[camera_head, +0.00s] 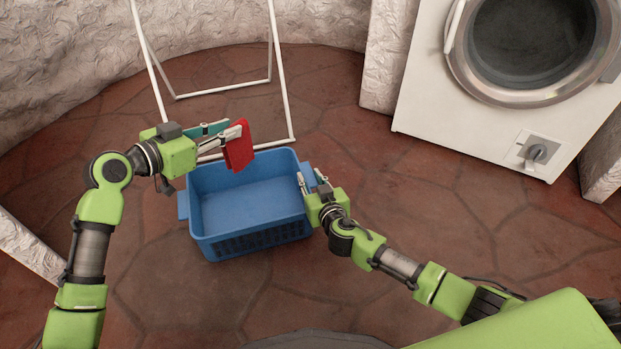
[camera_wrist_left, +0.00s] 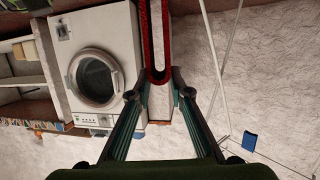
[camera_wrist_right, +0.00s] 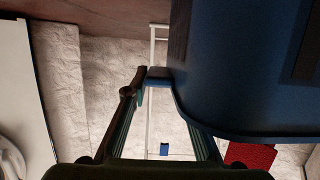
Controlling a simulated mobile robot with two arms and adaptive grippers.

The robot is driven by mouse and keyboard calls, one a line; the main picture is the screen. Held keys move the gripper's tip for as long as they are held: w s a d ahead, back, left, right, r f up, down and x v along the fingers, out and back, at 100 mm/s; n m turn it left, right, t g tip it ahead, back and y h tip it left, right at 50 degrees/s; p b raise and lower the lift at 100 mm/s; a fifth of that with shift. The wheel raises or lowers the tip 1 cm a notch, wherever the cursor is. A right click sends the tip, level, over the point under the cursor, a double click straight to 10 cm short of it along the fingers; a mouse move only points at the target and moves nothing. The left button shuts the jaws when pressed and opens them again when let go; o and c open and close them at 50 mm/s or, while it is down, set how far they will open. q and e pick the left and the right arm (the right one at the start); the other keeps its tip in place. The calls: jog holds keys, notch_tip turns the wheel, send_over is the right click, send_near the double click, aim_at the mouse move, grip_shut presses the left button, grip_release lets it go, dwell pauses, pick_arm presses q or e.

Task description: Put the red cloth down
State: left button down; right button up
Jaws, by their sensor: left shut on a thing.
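The red cloth (camera_head: 238,147) is folded over and hangs from my left gripper (camera_head: 222,134), which is shut on it. The cloth is above the back part of the blue basket (camera_head: 196,215), apart from its floor. In the left wrist view the cloth (camera_wrist_left: 145,45) shows as a narrow red loop at the fingertips. My right gripper (camera_head: 313,182) is at the basket's right handle, with its fingers on either side of the handle. In the right wrist view the basket (camera_wrist_right: 240,90) hides much of one finger. The basket looks empty inside.
A white metal rack (camera_head: 275,60) stands behind the basket, close to my left gripper. A white washing machine (camera_head: 430,95) with a round door is at the back right. The stone floor (camera_head: 440,215) is clear to the right of the basket.

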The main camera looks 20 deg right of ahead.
grip_shut()
pick_arm(q)
jog(key=s+a+f+n+t+y, duration=0.1)
jog(key=f, duration=0.9)
jog(key=s+a+f+n, duration=0.1)
jog(key=s+f, duration=0.1)
jog(key=f, duration=0.9)
jog(key=shift+s+a+f+t+y, duration=0.25)
jog(key=shift+a+f+t+y, duration=0.05)
jog(key=shift+t+y, duration=0.1)
jog(key=shift+f, duration=0.1)
jog(key=c, duration=1.8)
grip_release()
jog(key=shift+c, duration=0.2)
